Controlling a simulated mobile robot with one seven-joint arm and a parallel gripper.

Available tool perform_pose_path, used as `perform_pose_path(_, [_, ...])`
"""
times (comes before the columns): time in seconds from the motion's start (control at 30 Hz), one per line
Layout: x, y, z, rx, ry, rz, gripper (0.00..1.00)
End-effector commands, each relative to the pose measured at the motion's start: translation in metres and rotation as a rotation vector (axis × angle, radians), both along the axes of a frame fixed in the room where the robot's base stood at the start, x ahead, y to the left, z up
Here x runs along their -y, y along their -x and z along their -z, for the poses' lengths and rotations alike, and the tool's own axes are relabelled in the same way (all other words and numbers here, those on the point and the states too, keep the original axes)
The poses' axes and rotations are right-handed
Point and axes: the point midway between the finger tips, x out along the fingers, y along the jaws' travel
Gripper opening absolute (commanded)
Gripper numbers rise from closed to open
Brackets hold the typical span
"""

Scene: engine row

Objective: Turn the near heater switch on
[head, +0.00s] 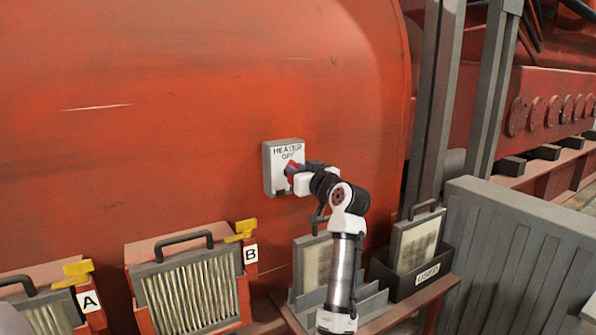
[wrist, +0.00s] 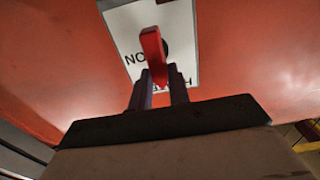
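The heater switch (head: 283,152) is a grey box with a white plate on the red engine side. In the head view my gripper (head: 294,172) covers the lower right of the plate and most of the handle.
Filter panels marked A (head: 50,315) and B (head: 190,290) with yellow latches stand below left. A dark bin (head: 410,278) with a panel is below right. Grey posts (head: 434,100) and a grey ribbed cabinet (head: 525,255) stand at right.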

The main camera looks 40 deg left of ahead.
Motion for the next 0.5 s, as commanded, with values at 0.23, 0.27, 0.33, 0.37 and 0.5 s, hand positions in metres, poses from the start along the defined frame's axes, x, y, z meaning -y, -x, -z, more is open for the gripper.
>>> perform_pose_path(0.23, [0.0001, 0.0000, 0.0002, -0.006, -0.001, -0.001, 0.00])
perform_pose_path(0.27, [0.0001, -0.0001, 0.0001, -0.010, -0.003, -0.001, 0.00])
perform_pose_path(0.33, [0.0002, -0.0004, 0.0000, -0.023, -0.008, -0.001, 0.00])
perform_pose_path(0.37, [0.0003, -0.0005, -0.0001, -0.031, -0.012, -0.001, 0.00])
perform_pose_path(0.5, [0.0008, -0.0018, -0.0001, -0.089, -0.035, -0.001, 0.00])
